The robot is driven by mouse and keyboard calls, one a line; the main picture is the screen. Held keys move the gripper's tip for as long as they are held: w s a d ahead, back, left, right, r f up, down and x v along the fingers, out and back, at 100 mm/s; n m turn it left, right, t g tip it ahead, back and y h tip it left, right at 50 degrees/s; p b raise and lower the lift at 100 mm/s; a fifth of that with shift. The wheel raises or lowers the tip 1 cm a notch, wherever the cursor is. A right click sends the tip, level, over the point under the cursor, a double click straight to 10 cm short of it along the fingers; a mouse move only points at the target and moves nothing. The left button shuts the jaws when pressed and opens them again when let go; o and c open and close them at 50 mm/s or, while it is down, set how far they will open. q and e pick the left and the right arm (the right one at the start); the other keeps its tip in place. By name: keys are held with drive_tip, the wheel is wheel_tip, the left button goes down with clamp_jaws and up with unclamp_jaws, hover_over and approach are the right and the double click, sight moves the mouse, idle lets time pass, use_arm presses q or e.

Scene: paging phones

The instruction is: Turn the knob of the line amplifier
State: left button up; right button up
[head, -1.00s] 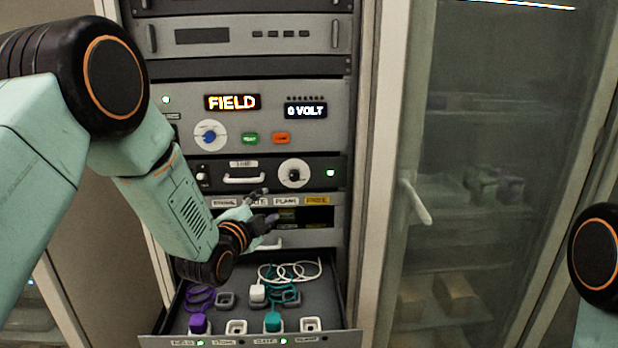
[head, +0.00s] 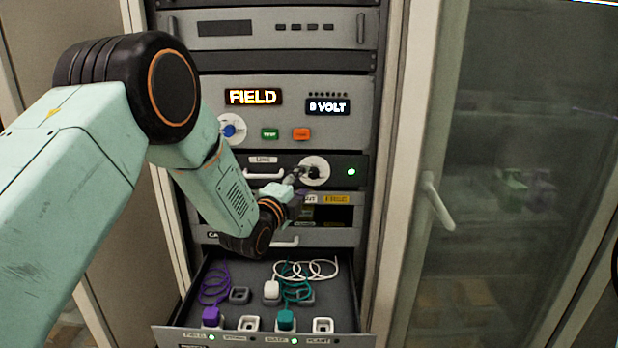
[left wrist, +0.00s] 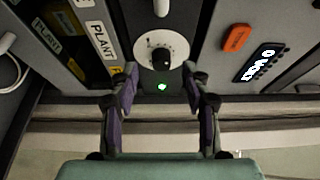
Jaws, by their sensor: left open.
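The line amplifier (head: 340,171) is a dark panel in the rack with a "LINE" label, a handle and a lit green lamp. Its knob (head: 314,171) is black on a white round dial. The knob also shows in the left wrist view (left wrist: 161,57), just beyond the fingertips. My left gripper (head: 297,178) is at the dial's lower left in the head view, and its fingers partly cover the dial's edge. In the left wrist view my left gripper (left wrist: 164,72) is open, its two fingers apart with nothing between them. My right gripper is not in view.
Above is a panel with a blue knob (head: 229,129), green button (head: 270,134) and orange button (head: 301,134). Below, an open drawer (head: 340,300) juts out with purple, white and teal corded plugs. A glass cabinet door with a handle (head: 437,202) stands at right.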

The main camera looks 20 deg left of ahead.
sight(312, 175)
use_arm(q)
drive_tip(key=w, duration=0.1)
drive_tip(key=w+d, duration=0.1)
drive_tip(key=w, duration=0.1)
drive_tip(key=shift+w+d+r, duration=0.15)
drive_tip(key=shift+d+r, duration=0.05)
drive_tip(key=shift+w+a+f, duration=0.15)
drive_tip(key=shift+w+a, duration=0.15)
drive_tip(key=shift+w, duration=0.05)
drive_tip(key=shift+s+d, duration=0.15)
drive_tip(key=shift+d, duration=0.15)
drive_tip(key=c, duration=0.3)
drive_tip(key=shift+a, duration=0.2)
drive_tip(key=c, duration=0.5)
drive_tip(key=shift+d, duration=0.1)
clamp_jaws()
